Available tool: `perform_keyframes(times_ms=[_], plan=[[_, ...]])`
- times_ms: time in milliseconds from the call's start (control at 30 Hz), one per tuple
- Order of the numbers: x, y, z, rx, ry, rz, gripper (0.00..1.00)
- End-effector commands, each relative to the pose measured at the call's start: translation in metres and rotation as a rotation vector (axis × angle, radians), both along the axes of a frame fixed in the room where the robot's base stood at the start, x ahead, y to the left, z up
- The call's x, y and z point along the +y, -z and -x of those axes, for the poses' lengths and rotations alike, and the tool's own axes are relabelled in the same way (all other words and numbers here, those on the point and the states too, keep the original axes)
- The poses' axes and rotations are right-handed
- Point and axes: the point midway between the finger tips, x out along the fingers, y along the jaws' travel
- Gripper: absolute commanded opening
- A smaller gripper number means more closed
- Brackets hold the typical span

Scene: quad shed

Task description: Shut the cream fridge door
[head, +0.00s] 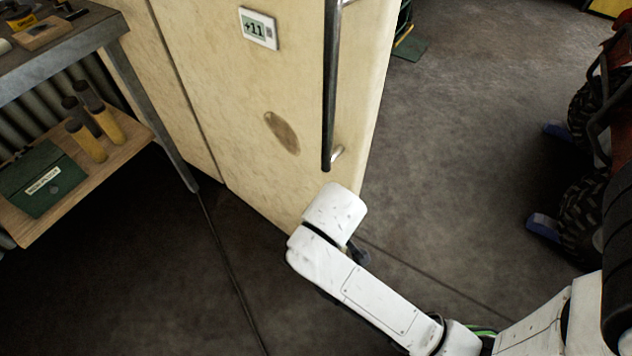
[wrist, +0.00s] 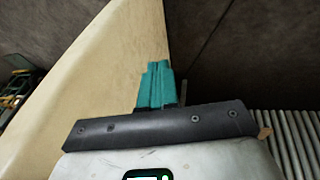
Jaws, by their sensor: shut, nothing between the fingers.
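The cream fridge door (head: 225,75) fills the upper middle of the head view, with a long dark handle (head: 331,85) near its right edge. In the wrist view a cream panel (wrist: 100,75) fills the left side. My gripper (wrist: 156,72) has teal fingers, closed together and empty, in front of that panel's right edge. I cannot tell whether they touch it. In the head view my white wrist hides the fingers and covers the door's lower right corner.
A metal workbench (head: 75,45) with a lower wooden shelf (head: 110,160) stands left of the fridge. The shelf holds a green box (head: 42,180) and several yellow-and-black cylinders. A red vehicle with knobbly tyres (head: 585,205) stands at right. Dark floor (head: 450,150) between door and vehicle is clear.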

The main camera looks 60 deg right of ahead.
Motion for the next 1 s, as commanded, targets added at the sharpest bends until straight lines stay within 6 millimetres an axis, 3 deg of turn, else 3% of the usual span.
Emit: perform_keyframes(times_ms=[33,167,367,600,800,1000], plan=[[-0.005,0.028,-0.010,0.020,0.005,0.064,0.00],[-0.021,0.037,-0.029,0.107,0.043,0.301,0.00],[-0.024,0.008,-0.051,0.226,0.113,0.694,0.00],[0.014,-0.050,-0.077,0.273,0.201,1.130,0.00],[0.041,-0.074,-0.085,0.260,0.238,1.303,0.00],[0.037,-0.077,-0.085,0.258,0.247,1.326,0.00]])
